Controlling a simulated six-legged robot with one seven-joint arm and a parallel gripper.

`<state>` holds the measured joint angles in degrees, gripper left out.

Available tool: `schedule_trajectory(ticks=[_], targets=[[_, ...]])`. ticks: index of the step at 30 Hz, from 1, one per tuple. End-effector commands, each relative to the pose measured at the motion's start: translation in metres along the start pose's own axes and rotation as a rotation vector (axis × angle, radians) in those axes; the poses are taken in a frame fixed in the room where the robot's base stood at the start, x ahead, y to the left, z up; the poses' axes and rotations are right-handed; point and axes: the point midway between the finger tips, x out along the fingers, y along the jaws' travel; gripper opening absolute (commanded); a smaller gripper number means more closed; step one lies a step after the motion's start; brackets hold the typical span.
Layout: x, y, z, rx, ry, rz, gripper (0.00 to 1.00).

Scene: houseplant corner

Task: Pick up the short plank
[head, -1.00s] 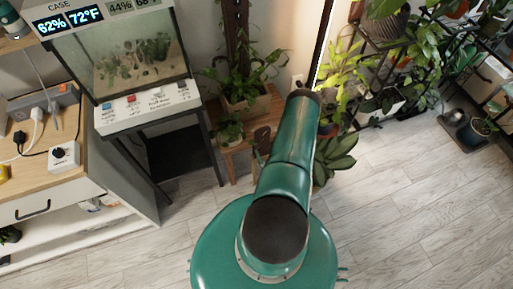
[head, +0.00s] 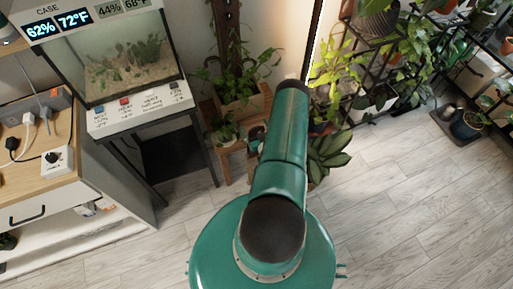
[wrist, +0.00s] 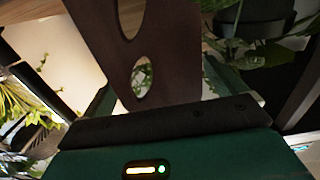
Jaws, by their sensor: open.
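A dark brown plank (wrist: 180,65) with oval holes fills the upper middle of the wrist view, very close to my gripper (wrist: 160,88). It appears to lie between the two green fingers, which stand apart on either side of it. I cannot tell whether either finger touches it. In the head view my arm hides most of this spot. Only a small part of my gripper (head: 255,136) shows left of the arm, over the wooden plant stand, and I cannot make out the short plank there.
A tall dark brown board (head: 232,45) stands behind a planter box (head: 240,108). A wooden stand (head: 230,160) and a leafy plant (head: 328,152) flank my arm. A glass case (head: 125,65) is at left. The floor (head: 410,200) at right is clear.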

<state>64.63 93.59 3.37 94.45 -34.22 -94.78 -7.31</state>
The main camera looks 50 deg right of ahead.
Motion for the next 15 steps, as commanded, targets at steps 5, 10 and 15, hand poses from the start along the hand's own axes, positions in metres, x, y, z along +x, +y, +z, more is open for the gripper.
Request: schedule_trajectory(ticks=[5,10,15], targets=[[-0.0002,0.0002,-0.0001,0.000,0.000,0.000,0.92],[-0.0004,0.0003,-0.0001,0.000,0.000,0.000,0.59],[-0.0004,0.0005,-0.0003,-0.001,0.001,0.001,0.32]])
